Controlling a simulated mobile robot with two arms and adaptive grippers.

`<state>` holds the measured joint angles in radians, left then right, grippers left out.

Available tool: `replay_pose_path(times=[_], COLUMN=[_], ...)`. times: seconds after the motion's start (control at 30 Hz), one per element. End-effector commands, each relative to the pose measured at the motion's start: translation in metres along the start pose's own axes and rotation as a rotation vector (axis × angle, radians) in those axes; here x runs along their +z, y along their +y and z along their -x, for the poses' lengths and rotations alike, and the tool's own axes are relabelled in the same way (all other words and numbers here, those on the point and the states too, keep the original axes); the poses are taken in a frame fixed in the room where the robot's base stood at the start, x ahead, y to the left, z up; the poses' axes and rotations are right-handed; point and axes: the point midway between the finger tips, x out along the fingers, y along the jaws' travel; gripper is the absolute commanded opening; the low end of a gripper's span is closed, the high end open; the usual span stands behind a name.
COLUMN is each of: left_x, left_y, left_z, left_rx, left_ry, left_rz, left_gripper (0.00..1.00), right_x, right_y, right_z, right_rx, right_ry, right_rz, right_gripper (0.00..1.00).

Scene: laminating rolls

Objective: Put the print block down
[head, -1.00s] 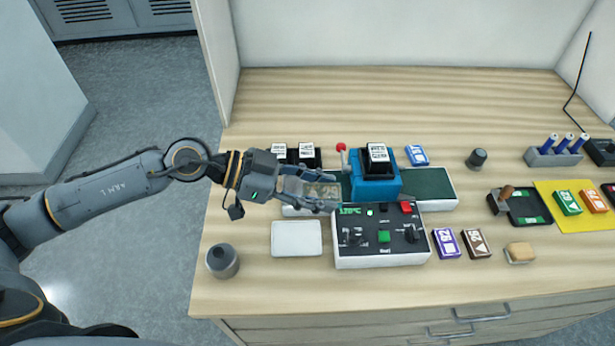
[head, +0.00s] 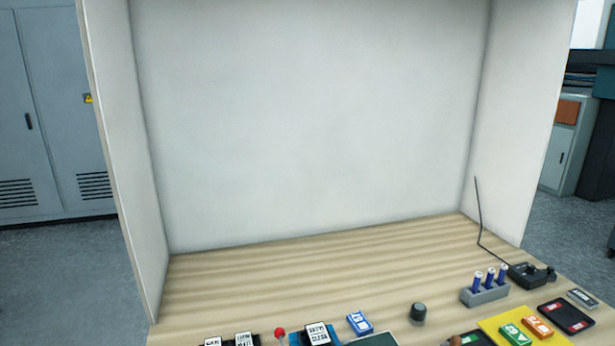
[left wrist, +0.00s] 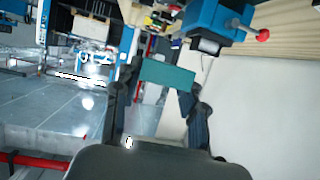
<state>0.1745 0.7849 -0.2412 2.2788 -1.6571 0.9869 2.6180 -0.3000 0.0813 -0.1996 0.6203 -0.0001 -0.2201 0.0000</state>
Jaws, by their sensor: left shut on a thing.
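The left wrist view shows my left gripper (left wrist: 165,90) with its two dark fingers on either side of a flat teal piece, which I take for the print block (left wrist: 167,76). The gripper is shut on it, and no print on it can be read. The blue press (left wrist: 218,20) with its red-knobbed lever shows above and to the right of the fingers, apart from the teal piece. In the head view only the press top (head: 317,335) shows at the bottom edge. Neither gripper is in the head view.
In the head view, black blocks with white labels (head: 245,339) stand left of the press. The rear worktop is clear before the white back wall (head: 310,120).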

Motion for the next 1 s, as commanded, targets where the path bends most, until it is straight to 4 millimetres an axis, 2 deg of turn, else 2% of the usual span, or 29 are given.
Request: replay_pose_path(times=[0.2,0.4,0.6,1.0], left_x=[0.035,0.062,0.071,0.071], left_y=[-0.02,-0.029,-0.032,-0.032], left_z=[0.035,0.06,0.07,0.07], left_rx=[-0.127,-0.213,-0.244,-0.242], left_ry=[0.001,0.001,0.004,0.001], left_rz=[0.062,0.093,0.099,0.097], left_gripper=[0.12,0.12,0.12,0.12], right_x=[0.0,0.0,0.0,0.0], right_y=[-0.001,-0.003,-0.003,-0.003], right_z=[-0.001,-0.002,-0.002,-0.002], right_rx=[-0.001,-0.003,-0.003,-0.003], right_ry=[0.0,0.001,0.001,0.001], right_rz=[-0.001,-0.001,-0.001,-0.001], right_gripper=[0.4,0.4,0.4,0.4])
